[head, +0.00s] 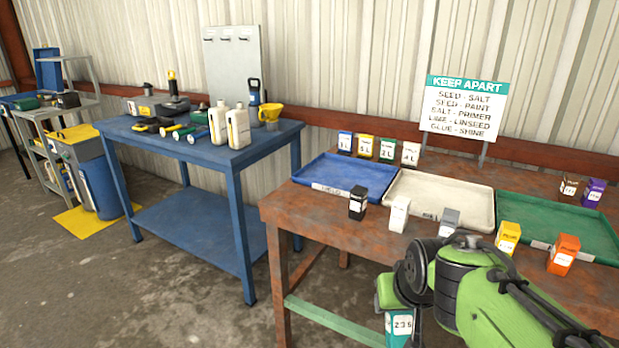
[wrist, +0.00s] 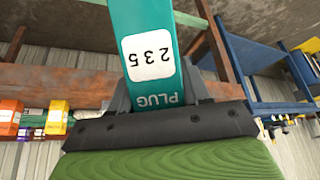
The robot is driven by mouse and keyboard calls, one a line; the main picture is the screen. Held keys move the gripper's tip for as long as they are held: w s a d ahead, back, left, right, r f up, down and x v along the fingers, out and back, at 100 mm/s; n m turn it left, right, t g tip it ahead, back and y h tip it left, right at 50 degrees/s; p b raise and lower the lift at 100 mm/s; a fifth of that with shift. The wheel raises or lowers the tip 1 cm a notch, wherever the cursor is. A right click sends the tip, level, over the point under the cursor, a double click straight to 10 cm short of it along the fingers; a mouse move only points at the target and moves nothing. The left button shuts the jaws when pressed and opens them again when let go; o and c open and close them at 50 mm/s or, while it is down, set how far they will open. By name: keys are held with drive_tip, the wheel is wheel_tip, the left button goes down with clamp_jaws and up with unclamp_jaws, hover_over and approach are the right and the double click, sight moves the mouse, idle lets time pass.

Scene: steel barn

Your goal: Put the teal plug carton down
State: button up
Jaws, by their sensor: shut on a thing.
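The teal plug carton (wrist: 182,25) is in my gripper (wrist: 158,98), with a white label reading 235 and the word PLUG upside down in the wrist view. In the head view the carton (head: 389,327) shows low in the picture, in front of the rusty brown table's near edge, partly cut off by the frame. My gripper (head: 392,293) is shut on the carton and holds it clear of the tabletop. The fingertips are largely hidden in the head view.
The brown table (head: 320,220) bears a blue tray (head: 345,182), a white tray (head: 440,197) and a green tray (head: 570,228). Black (head: 357,202), white (head: 399,214), grey (head: 449,222), yellow (head: 507,237) and orange (head: 563,254) cartons stand along the front. A KEEP APART sign (head: 464,107) stands behind.

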drive_tip(key=w+f, duration=0.8)
drive_tip(key=w, duration=0.4)
drive_tip(key=s+p, duration=0.6)
drive_tip(key=p, duration=1.1)
drive_tip(key=shift+r+p, duration=0.25)
drive_tip(key=shift+p, duration=0.05)
